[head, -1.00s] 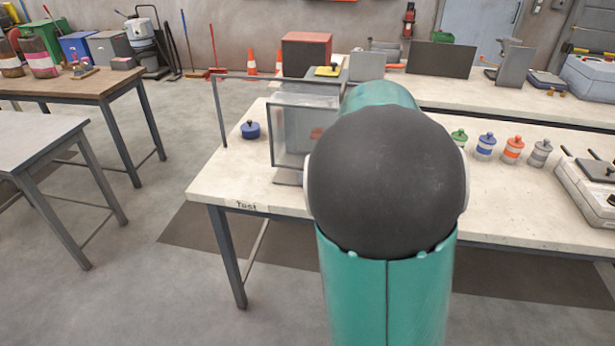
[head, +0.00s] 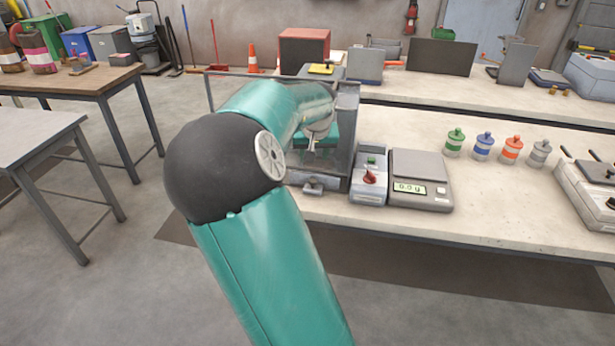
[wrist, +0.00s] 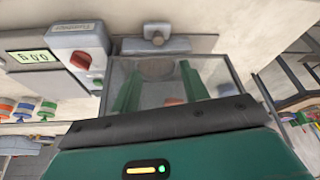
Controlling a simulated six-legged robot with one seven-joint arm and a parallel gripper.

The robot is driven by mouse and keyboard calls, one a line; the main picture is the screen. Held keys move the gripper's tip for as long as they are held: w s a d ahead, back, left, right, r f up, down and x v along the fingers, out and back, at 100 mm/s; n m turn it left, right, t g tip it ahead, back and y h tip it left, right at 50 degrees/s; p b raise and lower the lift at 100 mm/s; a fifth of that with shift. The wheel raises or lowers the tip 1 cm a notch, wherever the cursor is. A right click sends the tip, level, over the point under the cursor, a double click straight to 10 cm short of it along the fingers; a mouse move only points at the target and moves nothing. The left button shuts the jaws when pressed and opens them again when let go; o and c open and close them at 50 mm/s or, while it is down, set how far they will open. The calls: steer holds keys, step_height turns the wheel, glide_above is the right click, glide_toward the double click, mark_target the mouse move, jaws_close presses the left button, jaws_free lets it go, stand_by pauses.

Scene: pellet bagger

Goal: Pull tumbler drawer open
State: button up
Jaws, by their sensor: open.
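The tumbler (head: 347,118) is a grey-framed, clear-walled box on the front bench, partly hidden by my arm in the head view. Its drawer (head: 313,188) is a low grey front with a small handle at the tumbler's base. The drawer handle (wrist: 157,36) shows at the top of the wrist view, beyond the fingers. How far the drawer is out is unclear. My gripper (wrist: 158,74) is open, its two green fingers apart with nothing visible held between them. The fingers overlap the clear panel in the wrist view and are apart from the handle.
A control box (head: 370,181) with a red knob stands right of the tumbler, beside a scale (head: 421,180). Several coloured-lid jars (head: 483,147) stand farther right. Bare bench (head: 400,235) lies in front of these. A red box (head: 304,46) stands behind the tumbler.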

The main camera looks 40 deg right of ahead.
mark_target(313, 180)
steer(key=x, duration=1.3)
steer(key=shift+s+d+f, duration=0.1)
steer(key=shift+s+f, duration=0.05)
steer(key=shift+f, duration=0.05)
jaws_close()
